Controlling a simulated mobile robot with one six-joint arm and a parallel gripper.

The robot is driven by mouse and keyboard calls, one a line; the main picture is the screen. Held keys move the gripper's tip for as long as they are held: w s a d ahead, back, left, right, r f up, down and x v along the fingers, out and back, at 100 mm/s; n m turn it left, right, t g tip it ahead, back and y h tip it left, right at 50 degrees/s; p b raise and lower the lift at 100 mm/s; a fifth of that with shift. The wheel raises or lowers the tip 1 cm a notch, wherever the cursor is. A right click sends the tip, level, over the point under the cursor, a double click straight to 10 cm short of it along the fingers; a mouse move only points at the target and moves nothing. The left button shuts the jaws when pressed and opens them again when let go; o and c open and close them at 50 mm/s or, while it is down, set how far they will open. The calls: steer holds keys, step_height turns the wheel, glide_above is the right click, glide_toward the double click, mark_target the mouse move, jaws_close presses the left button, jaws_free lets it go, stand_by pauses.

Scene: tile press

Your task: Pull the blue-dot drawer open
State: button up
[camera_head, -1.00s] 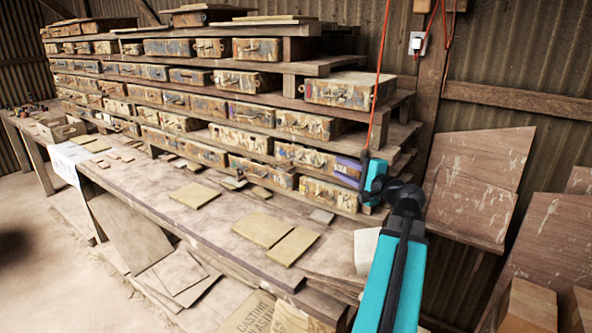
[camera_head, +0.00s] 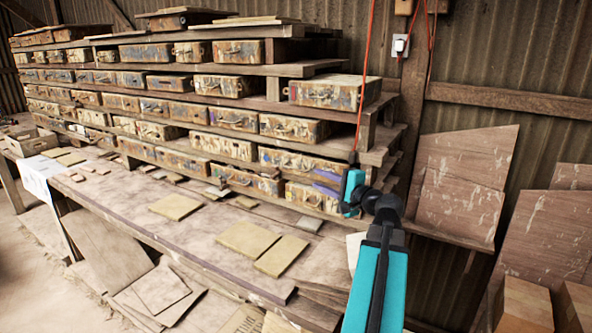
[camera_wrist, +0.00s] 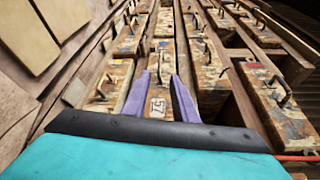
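Several rows of worn, paint-stained drawers with metal handles sit in the rack, and I cannot make out a blue dot on any of them. My gripper (camera_head: 328,182), teal with purple fingers, is at the right end of the lower drawer rows. In the wrist view my gripper (camera_wrist: 160,82) is open, its two fingers apart. A drawer marked 57 (camera_wrist: 159,106) shows between and beyond the fingers, with its handle (camera_wrist: 159,66) in line with the gap. I cannot tell whether the fingers touch it. In the head view my gripper partly hides the drawer front behind it.
A long wooden bench (camera_head: 130,210) runs below the rack, with flat tan tiles (camera_head: 247,239) on it. An orange cord (camera_head: 367,75) hangs by the gripper. Large boards (camera_head: 468,175) lean on the corrugated wall at right. Floor at far left is partly clear.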

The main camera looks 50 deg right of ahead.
mark_target(299, 170)
steer(key=w+p, duration=0.1)
steer(key=w, duration=0.3)
steer(key=w+d+p, duration=0.1)
steer(key=w, duration=0.3)
steer(key=w+d+f+p, duration=0.1)
steer(key=w+p, duration=0.1)
steer(key=w, duration=0.3)
steer(key=shift+w, duration=0.1)
jaws_close()
stand_by(1.2)
